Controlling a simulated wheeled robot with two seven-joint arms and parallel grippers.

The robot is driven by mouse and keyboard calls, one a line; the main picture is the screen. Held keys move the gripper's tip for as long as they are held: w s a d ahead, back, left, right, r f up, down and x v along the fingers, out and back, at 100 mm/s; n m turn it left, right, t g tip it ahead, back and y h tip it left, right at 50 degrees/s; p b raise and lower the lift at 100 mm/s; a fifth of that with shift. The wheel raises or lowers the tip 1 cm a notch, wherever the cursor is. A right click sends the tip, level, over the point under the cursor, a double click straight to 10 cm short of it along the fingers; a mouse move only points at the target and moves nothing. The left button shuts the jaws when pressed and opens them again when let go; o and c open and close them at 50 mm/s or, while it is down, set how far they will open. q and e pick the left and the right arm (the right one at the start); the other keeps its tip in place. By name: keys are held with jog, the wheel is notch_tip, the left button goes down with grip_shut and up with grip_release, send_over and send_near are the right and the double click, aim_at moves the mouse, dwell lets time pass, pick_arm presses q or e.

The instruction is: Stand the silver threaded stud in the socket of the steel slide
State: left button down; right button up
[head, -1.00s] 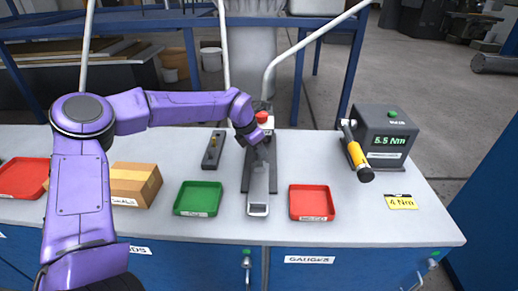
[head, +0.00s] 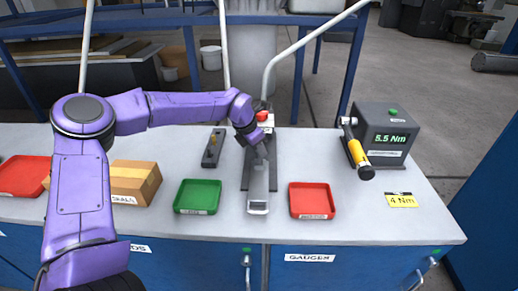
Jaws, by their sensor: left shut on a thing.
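The steel slide (head: 259,184) runs toward me along a dark base plate (head: 272,178) in the middle of the bench. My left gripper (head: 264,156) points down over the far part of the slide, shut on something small. The silver threaded stud cannot be made out on its own; the gripper's jaws and wrist cover that spot. The socket of the slide is also hidden or too small to tell. My right gripper is not in view.
A green tray (head: 178,209) and a red tray (head: 292,213) flank the slide. A dark block (head: 213,148) lies to the left. A torque tester (head: 387,131) with a yellow-handled wrench (head: 357,154) stands right. A cardboard box (head: 133,183) is near my left arm.

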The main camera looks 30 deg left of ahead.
pick_arm(q)
jog(key=shift+f, duration=0.35)
dwell(0.5)
jog(key=c, duration=1)
grip_release()
jog(key=shift+c, duration=0.2)
jog(key=b+v, duration=0.2)
jog(key=v, duration=0.8)
jog(key=shift+r, duration=0.3)
